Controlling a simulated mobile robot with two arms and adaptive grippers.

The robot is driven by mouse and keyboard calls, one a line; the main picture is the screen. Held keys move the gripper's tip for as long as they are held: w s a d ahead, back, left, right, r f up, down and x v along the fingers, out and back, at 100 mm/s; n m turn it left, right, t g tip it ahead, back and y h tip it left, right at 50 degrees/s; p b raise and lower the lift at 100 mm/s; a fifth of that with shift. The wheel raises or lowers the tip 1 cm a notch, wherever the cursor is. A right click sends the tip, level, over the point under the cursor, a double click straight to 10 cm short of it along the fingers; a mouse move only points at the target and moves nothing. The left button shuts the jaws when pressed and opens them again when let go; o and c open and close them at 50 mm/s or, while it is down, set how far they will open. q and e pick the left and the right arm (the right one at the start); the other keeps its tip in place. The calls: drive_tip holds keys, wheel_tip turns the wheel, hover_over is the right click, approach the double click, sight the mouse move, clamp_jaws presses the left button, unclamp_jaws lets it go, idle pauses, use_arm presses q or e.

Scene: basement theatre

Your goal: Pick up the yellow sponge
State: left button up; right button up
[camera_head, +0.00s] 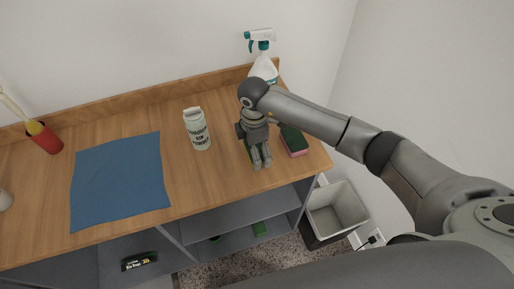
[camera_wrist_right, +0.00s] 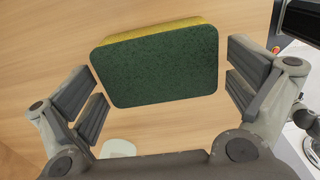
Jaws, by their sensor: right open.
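My right gripper (camera_head: 260,163) is over the right part of the wooden counter, pointing down, with its fingers apart. In the right wrist view, the yellow sponge (camera_wrist_right: 160,68) lies between the open fingers, with clear gaps on both sides. Its dark green scouring face is toward the camera, and a yellow edge shows along the top. A second sponge, green and pink (camera_head: 294,141), lies just right of the gripper. My left gripper is not in view.
A blue cloth (camera_head: 120,182) and a red cup (camera_head: 45,139) are further left. A grey bin (camera_head: 337,212) stands beyond the counter's right edge.

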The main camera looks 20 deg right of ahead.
drive_tip(key=shift+f, duration=0.3)
drive_tip(key=c, duration=0.5)
drive_tip(key=shift+r, duration=0.15)
drive_tip(key=shift+c, duration=0.2)
